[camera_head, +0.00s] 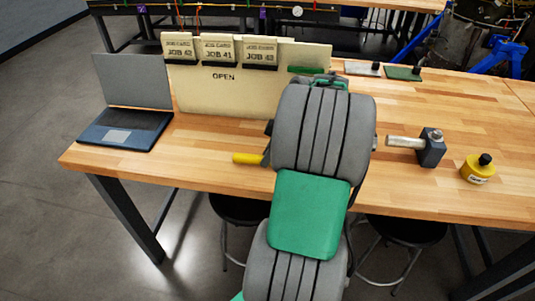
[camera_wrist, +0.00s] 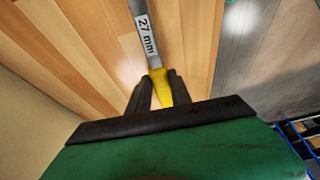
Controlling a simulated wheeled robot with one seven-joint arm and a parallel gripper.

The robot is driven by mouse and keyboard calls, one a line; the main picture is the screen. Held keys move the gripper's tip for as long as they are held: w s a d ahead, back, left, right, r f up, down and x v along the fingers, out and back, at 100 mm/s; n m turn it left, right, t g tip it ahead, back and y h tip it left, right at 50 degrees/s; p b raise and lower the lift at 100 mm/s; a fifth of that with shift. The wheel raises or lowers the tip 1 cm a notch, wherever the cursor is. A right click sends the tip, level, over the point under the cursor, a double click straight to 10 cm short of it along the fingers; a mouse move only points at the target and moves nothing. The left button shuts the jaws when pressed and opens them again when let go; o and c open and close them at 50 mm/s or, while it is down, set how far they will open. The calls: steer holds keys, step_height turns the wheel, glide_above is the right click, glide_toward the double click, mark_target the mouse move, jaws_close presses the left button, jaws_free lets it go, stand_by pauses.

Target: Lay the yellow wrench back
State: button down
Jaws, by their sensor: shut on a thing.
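The yellow wrench (camera_wrist: 147,34) has a grey shaft with a "27 mm" label and a yellow part. In the wrist view my gripper (camera_wrist: 160,88) is shut on the yellow part, and the shaft runs away from the fingers past the top edge. Wooden tabletop lies beneath it; I cannot tell whether the wrench touches the wood. In the head view a yellow handle end (camera_head: 248,158) shows just left of my arm, over the front part of the table. My arm hides the rest of the wrench and most of the gripper there.
On the wooden table (camera_head: 210,180), a laptop (camera_head: 125,120) stands left and a job-card board (camera_head: 215,95) behind my arm. Stools (camera_head: 405,229) stand below the front edge.

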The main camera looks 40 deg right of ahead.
steer(key=shift+f, duration=0.35)
stand_by(0.3)
steer(key=c, duration=0.9)
jaws_free()
steer(key=p+v, duration=0.5)
steer(key=v, duration=0.2)
steer(key=shift+r, duration=0.1)
